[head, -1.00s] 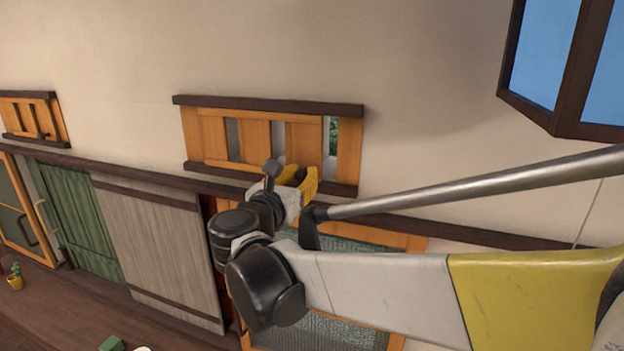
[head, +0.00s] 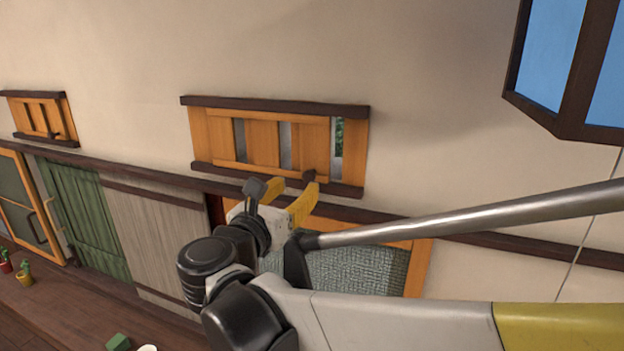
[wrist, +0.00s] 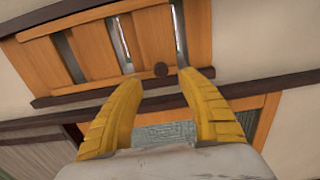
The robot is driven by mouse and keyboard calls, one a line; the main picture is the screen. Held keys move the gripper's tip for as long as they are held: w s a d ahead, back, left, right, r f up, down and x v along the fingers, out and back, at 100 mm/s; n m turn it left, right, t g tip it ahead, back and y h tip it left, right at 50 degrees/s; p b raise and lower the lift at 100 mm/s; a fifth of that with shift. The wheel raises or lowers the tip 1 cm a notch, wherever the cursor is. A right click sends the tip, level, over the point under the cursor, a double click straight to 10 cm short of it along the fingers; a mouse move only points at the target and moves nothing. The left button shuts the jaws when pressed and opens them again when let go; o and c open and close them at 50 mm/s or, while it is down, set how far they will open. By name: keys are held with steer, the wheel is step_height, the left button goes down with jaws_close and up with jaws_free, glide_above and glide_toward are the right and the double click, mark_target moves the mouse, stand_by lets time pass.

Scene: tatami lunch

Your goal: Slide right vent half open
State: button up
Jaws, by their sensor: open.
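The right vent (head: 262,142) is an orange slatted wooden panel between dark upper and lower rails on the wall. Narrow gaps show between its slats, with green visible through the one at the right. My gripper (head: 292,187), with yellow fingers, is open and empty just below the vent.
A second, similar vent (head: 40,116) is at the far left. A dark beam (head: 480,237) runs along the wall below. A blue-paned window frame (head: 570,65) juts out at upper right. Small potted plants (head: 25,274) stand at lower left.

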steer(key=v, duration=0.4)
steer(key=shift+s+a, duration=0.1)
steer(key=shift+s, duration=0.25)
steer(key=shift+f, duration=0.1)
steer(key=s+d+f+m+g+b, duration=0.2)
steer(key=d+f+m+g+b, duration=0.2)
steer(key=d+f+m+b, duration=0.55)
steer(key=s+d+f+m+g+b, duration=0.25)
steer(key=d+f+m+b, duration=0.2)
steer(key=d+f, duration=0.9)
steer(key=s+f+m+g+y+b, duration=0.1)
steer(key=s+f+m+b, duration=0.3)
steer(key=f, duration=0.5)
steer(key=s+d+f+m+g+y+b, duration=0.1)
steer(key=s+f+m+y+b, duration=0.2)
steer(key=f+m+b, duration=0.3)
steer(key=s+d+f+m+g+y+b, duration=0.1)
steer(key=s+f+m+y+b, duration=0.1)
steer(key=s+f+m+b, duration=0.3)
step_height(320, 180, down, 7)
steer(key=m+b, duration=0.1)
steer(key=m, duration=0.2)
steer(key=shift+s, duration=0.3)
steer(key=shift+d+g, duration=0.1)
steer(key=shift+g, duration=0.15)
